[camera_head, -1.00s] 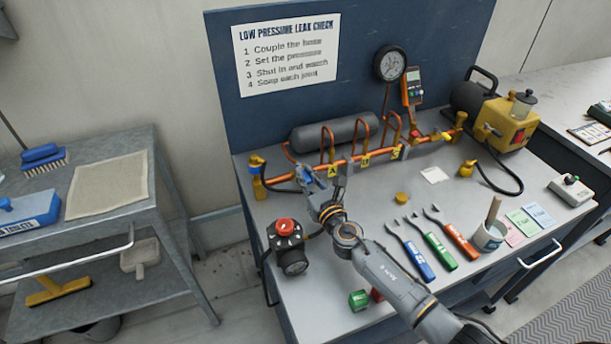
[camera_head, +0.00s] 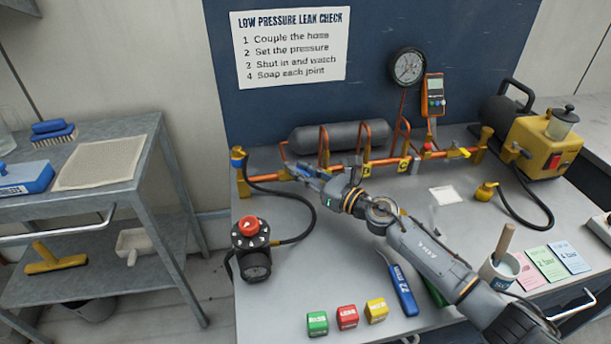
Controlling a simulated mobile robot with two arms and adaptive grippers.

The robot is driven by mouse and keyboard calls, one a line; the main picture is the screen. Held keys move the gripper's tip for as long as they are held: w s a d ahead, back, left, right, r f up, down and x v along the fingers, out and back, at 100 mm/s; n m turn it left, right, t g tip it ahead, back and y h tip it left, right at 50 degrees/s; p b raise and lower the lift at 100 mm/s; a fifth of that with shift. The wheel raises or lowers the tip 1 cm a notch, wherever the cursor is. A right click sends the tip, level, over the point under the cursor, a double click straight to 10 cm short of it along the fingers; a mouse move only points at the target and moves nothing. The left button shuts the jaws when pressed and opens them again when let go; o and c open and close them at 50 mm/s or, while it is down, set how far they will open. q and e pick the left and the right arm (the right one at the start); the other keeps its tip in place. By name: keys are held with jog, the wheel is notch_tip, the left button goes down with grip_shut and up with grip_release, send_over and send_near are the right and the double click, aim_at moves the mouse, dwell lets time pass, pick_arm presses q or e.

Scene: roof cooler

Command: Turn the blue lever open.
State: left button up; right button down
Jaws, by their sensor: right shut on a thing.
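A copper pipe manifold (camera_head: 350,162) runs along the back of the grey bench. My right gripper (camera_head: 299,172) reaches in from the lower right to the left part of this pipe. It is shut on the small blue lever (camera_head: 304,170) there, which the fingers mostly hide. I cannot tell the lever's exact angle. My left gripper is out of view.
A black regulator with a red knob (camera_head: 250,228) and a hose stands left of my arm. Green (camera_head: 317,323), red (camera_head: 347,317) and yellow (camera_head: 376,309) blocks lie in front. A gauge (camera_head: 407,67) and yellow pump (camera_head: 540,147) are at the back right.

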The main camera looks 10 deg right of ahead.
jog(key=shift+d, duration=0.1)
jog(key=c, duration=1.3)
grip_release()
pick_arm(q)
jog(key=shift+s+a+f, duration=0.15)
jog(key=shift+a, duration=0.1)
pick_arm(e)
jog(key=v, duration=1.2)
jog(key=shift+w+d, duration=0.1)
jog(key=shift+w, duration=0.05)
